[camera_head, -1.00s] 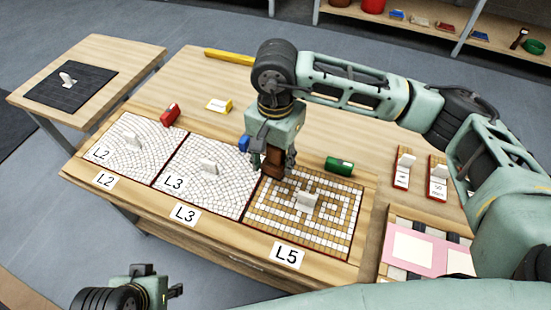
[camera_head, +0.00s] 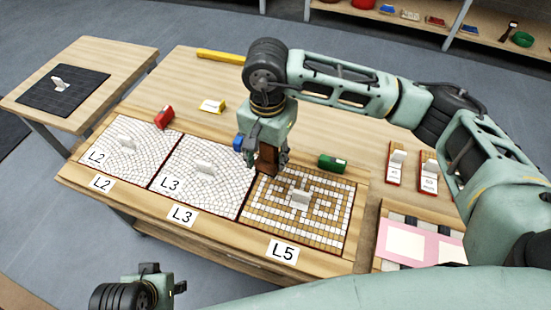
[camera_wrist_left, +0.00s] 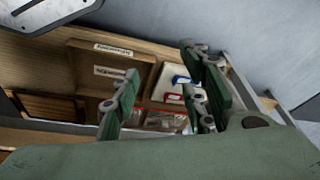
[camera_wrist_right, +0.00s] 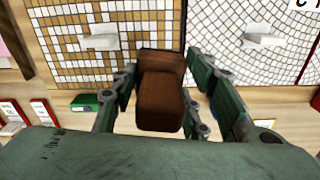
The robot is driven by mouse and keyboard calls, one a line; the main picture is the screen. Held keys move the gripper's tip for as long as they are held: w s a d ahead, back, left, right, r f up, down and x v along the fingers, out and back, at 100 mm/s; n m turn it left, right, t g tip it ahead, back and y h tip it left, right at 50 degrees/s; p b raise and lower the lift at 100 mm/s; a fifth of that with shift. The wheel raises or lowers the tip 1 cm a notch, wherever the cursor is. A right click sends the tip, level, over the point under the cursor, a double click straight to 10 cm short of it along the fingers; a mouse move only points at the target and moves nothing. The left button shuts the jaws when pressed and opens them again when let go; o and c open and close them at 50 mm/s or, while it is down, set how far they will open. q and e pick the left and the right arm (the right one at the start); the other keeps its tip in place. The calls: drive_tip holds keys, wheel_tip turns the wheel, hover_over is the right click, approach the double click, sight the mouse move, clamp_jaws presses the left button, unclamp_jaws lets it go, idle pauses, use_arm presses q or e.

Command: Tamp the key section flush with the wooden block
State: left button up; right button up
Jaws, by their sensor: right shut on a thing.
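The brown wooden block (camera_head: 267,158) is held in my right gripper (camera_head: 266,154), which is shut on it. In the right wrist view the block (camera_wrist_right: 162,90) is between the fingers (camera_wrist_right: 163,98), over the edge of the L5 panel. The L5 key-pattern panel (camera_head: 325,230) is a brown and white mosaic with a small white handle piece (camera_head: 300,199) on it. The block is near this panel's upper left corner; I cannot tell whether it touches. My left gripper (camera_head: 178,282) is empty at the lower left; its fingers are apart in the left wrist view (camera_wrist_left: 163,105).
White mosaic panels L3 (camera_head: 185,195) and L2 (camera_head: 110,165) lie to the left. Two upright-piece holders (camera_head: 396,160) and a pink sheet (camera_head: 420,242) are at right.

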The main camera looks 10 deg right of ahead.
drive_tip(key=p, duration=0.3)
drive_tip(key=shift+r, duration=0.25)
drive_tip(key=shift+f+p, duration=0.15)
drive_tip(key=shift+p, duration=1)
use_arm(q)
drive_tip(key=s+f+g, duration=0.1)
drive_tip(key=s+f, duration=0.1)
drive_tip(key=f, duration=0.7)
drive_tip(key=s+f, duration=0.2)
drive_tip(key=f, duration=0.6)
use_arm(e)
drive_tip(key=shift+f, duration=0.5)
wheel_tip(320, 180, down, 4)
drive_tip(key=shift+f+b, duration=0.1)
drive_tip(key=shift+b, duration=1.1)
use_arm(q)
drive_tip(key=w+r, duration=0.4)
drive_tip(key=r, duration=0.4)
drive_tip(key=shift+r, duration=0.35)
use_arm(e)
drive_tip(key=shift+f, duration=0.45)
use_arm(q)
drive_tip(key=shift+d, duration=0.1)
drive_tip(key=shift+w+r, duration=0.1)
